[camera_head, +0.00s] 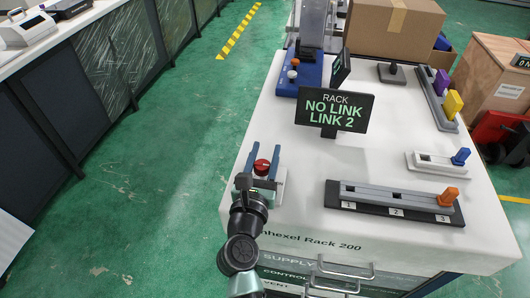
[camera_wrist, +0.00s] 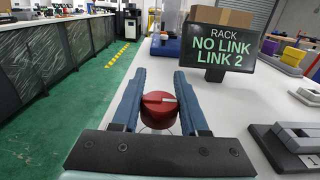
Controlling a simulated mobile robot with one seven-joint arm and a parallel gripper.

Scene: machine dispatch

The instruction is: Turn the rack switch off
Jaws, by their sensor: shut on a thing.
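The red rotary knob (camera_head: 261,167) sits on a pale base near the left front edge of the white rack top (camera_head: 305,150). I take it to be the rack switch. In the wrist view, the knob (camera_wrist: 157,112) has a pale mark pointing right. My gripper (camera_head: 263,155) has its two blue fingers on either side of the knob, shut on it. The fingers reach past the knob, and its lower part is partly hidden in the wrist view. A dark sign (camera_head: 335,110) behind reads "RACK NO LINK LINK 2".
A grey slotted rail with an orange handle (camera_head: 447,196) at position 3 lies to the right. A smaller slider with a blue handle (camera_head: 461,156) is behind it. A blue device (camera_head: 299,76) and a cardboard box (camera_head: 394,28) stand farther back. Green floor is clear at left.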

